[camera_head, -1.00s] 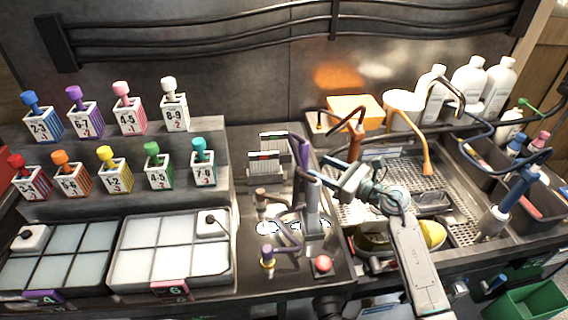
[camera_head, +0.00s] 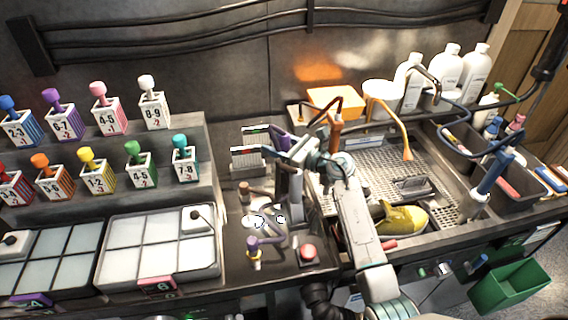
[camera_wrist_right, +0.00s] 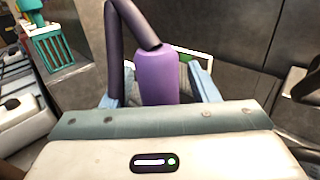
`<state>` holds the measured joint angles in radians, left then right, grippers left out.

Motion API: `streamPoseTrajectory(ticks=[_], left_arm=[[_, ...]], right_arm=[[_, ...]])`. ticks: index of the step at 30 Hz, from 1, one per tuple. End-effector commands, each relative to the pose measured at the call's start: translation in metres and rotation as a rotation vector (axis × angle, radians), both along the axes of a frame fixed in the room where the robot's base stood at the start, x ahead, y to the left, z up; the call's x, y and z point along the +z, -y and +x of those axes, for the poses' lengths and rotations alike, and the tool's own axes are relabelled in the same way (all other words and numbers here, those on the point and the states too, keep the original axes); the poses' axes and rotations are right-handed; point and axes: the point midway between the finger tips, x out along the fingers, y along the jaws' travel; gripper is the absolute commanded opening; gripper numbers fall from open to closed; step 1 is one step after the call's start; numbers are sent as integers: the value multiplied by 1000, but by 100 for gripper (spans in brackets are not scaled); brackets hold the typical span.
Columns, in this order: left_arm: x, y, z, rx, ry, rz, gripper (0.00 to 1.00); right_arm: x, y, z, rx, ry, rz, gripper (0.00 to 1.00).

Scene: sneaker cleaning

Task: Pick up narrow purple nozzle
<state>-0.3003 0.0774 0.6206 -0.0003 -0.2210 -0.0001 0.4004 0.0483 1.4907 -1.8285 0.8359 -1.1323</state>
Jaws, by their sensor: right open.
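A purple nozzle with a dark bent tube stands upright in the right wrist view (camera_wrist_right: 158,78), between the two bluish fingers of my right gripper (camera_wrist_right: 156,85). The fingers are open at either side of it; contact cannot be made out. In the head view, the right gripper (camera_head: 284,154) is at the tall grey stand (camera_head: 296,190), and the purple part (camera_head: 282,141) shows only in part behind it. A second, shorter purple-topped piece (camera_head: 253,246) stands nearer the front of the counter. My left gripper is not in view.
Numbered boxes with coloured tops stand on steps at left, above white trays (camera_head: 160,284). A perforated sink (camera_head: 375,165) holding a yellow-green shoe (camera_head: 402,219) is at right, with white bottles behind.

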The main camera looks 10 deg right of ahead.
Motion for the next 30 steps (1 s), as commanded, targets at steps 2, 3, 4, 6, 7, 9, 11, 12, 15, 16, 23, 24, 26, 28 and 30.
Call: streamPoseTrajectory(ticks=[2, 3, 4, 6, 7, 9, 11, 12, 15, 16, 23, 24, 26, 28, 30], left_arm=[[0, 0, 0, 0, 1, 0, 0], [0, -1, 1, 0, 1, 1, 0], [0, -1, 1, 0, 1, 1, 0], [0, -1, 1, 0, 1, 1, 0], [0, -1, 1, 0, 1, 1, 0], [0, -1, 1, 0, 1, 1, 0], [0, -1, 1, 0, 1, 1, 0], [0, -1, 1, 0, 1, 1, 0], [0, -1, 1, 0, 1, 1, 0], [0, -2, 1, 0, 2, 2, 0], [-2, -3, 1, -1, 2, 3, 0], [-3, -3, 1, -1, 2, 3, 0], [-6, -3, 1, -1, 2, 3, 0], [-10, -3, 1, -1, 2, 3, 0], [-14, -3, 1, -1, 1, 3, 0]], right_arm=[[0, 0, 0, 0, 0, 0, 54], [0, 0, 0, 0, 0, 0, 54], [0, 0, 0, 0, 0, 0, 50], [0, 1, 0, 0, 0, 0, 36], [0, 1, 0, 0, 0, 0, 31], [0, 1, 0, 0, 0, 0, 17], [0, 1, 0, 0, 0, 0, 5], [0, 1, 0, 0, 0, 0, 0], [1, 1, 0, 0, 1, 1, 0], [1, 1, 0, 0, 0, 0, 0], [8, 1, 0, 0, 4, 0, 0], [12, 1, 0, 0, 5, -1, 0], [23, 1, 0, 0, 7, 0, 0], [37, 1, 0, 0, 8, -1, 0], [52, 1, 0, -1, 9, -2, 0]])
